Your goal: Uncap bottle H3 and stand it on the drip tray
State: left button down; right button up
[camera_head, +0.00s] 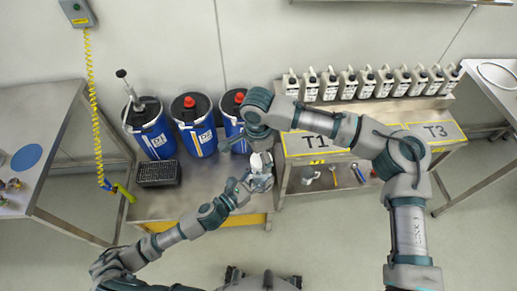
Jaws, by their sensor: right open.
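A small white bottle (261,161) shows near the front edge of the steel bench, right of the blue drums. My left gripper (254,180) is at it and appears shut on it; its fingers are small and partly hidden. I cannot read a label on the bottle. My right gripper (262,140) is open just above the bottle's top, partly hidden by its own wrist. Whether a cap is on the bottle cannot be told. A black drip tray (158,173) with a grid top lies on the bench at the left, before the first drum.
Three blue drums (154,135) stand at the back of the bench, one with a pump. Several white bottles (347,84) line a shelf behind the T1 to T3 areas (436,131). A side table (50,120) stands left. Bench space between tray and bottle is clear.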

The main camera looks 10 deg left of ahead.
jog(key=c, duration=1.2)
jog(key=n, duration=0.5)
jog(key=shift+s+n, duration=0.1)
jog(key=shift+n, duration=0.3)
jog(key=n, duration=0.5)
jog(key=shift+d, duration=0.2)
jog(key=n, duration=0.5)
jog(key=shift+d+n, duration=0.15)
jog(key=shift+n, duration=0.15)
jog(key=n, duration=0.4)
jog(key=shift+d+n, duration=0.1)
jog(key=shift+n, duration=0.3)
jog(key=n, duration=1)
jog(key=shift+w+d, duration=0.1)
jog(key=shift+w, duration=0.2)
jog(key=n, duration=0.5)
jog(key=shift+w, duration=0.15)
jog(key=n, duration=0.6)
jog(key=shift+w, duration=0.15)
jog(key=shift+s+r, duration=0.1)
jog(key=shift+s, duration=0.1)
jog(key=shift+r, duration=0.1)
